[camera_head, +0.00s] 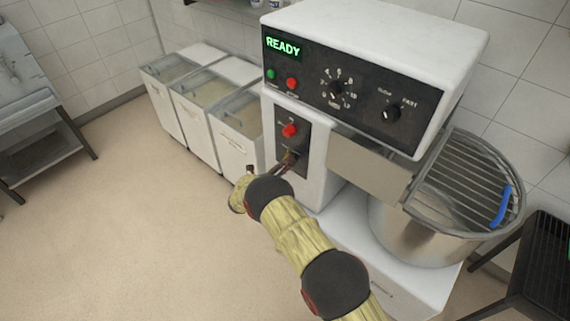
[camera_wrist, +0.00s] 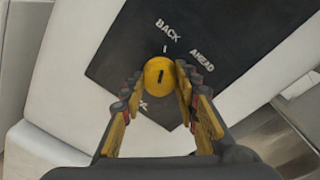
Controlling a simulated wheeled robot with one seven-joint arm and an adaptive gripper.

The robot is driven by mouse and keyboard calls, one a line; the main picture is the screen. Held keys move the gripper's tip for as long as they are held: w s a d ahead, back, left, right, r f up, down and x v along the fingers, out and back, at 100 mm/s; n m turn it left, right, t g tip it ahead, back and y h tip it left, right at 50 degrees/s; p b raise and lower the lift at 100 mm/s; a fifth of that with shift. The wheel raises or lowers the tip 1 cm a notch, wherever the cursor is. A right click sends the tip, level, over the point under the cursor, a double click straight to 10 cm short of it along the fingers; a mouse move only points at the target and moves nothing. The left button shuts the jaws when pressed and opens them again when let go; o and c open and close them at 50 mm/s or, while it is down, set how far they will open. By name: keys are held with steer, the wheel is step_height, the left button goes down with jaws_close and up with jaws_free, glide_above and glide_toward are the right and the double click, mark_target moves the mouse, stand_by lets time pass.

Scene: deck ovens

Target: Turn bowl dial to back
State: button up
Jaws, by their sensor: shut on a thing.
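The bowl dial (camera_wrist: 158,75) is a round yellow knob with a short dark mark on its face, on a black plate (camera_wrist: 215,28). The plate reads BACK above the dial and AHEAD to the upper right; another label at the lower left is mostly hidden. The dark mark is close to upright in the wrist view, roughly in line with the white tick under BACK. My gripper (camera_wrist: 159,88) is shut on the dial, one finger on each side. In the head view my gripper (camera_head: 288,160) reaches the mixer's lower panel and hides the dial.
A red knob (camera_head: 290,131) sits just above my gripper. The mixer's upper panel (camera_head: 350,88) has a lit READY display (camera_head: 283,46). A steel bowl (camera_head: 400,232) with a wire guard stands right. White lidded bins (camera_head: 232,146) stand left; the floor before them is clear.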

steer(key=shift+w+r+n, duration=0.1)
steer(key=shift+r+n, duration=0.05)
steer(key=shift+n, duration=0.25)
steer(key=o, duration=1.2)
steer(key=shift+c, duration=0.2)
steer(key=v, duration=1.2)
